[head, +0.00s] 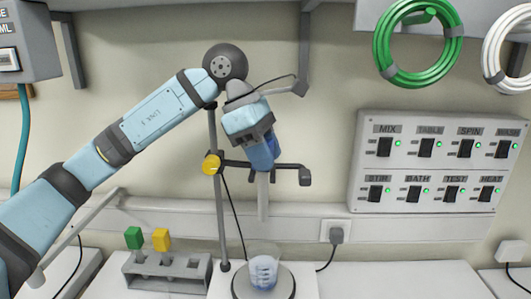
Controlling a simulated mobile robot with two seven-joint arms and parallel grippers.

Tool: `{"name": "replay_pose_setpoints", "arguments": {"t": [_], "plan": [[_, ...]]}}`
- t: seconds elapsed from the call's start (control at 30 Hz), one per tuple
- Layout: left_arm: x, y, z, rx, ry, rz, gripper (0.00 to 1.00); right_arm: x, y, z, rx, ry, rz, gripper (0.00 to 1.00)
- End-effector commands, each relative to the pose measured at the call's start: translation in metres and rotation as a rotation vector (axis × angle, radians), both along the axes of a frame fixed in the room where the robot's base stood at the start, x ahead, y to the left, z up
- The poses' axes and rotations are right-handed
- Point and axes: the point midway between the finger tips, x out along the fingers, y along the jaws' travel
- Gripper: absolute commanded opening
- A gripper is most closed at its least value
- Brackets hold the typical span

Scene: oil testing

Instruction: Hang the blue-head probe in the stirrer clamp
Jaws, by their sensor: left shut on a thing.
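My left gripper (256,133) points down and is shut on the blue-head probe. The probe's blue head (263,153) shows just below the fingers, and its pale grey shaft (263,198) hangs nearly upright over the beaker (264,271). The stirrer clamp (290,167) reaches right from the vertical stand rod (218,220), with a yellow knob (211,164) at the rod. The blue head is level with the clamp arm and overlaps it in the picture. I cannot tell whether it touches the clamp. My right gripper is not in view.
The beaker stands on a round stirrer plate (240,290). A grey rack (190,272) at lower left holds a green-head probe (133,238) and a yellow-head probe (161,239). A switch panel (440,162) is on the right wall. A cable runs beside the rod.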

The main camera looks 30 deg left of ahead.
Motion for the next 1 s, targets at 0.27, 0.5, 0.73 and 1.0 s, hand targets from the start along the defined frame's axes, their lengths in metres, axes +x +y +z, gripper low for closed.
{"name": "replay_pose_setpoints", "arguments": {"t": [0.27, 0.5, 0.73, 1.0], "plan": [[0.000, 0.000, 0.000, 0.000, 0.000, 0.000, 0.08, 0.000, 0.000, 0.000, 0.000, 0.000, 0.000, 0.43], [0.000, 0.000, 0.000, 0.000, 0.000, 0.000, 0.66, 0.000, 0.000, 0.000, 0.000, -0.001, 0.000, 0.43], [0.000, 0.001, 0.003, -0.001, -0.001, 0.000, 0.66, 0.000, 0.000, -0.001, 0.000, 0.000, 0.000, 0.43], [-0.003, 0.019, 0.040, -0.001, -0.004, 0.002, 0.66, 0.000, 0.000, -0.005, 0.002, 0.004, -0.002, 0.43]]}}
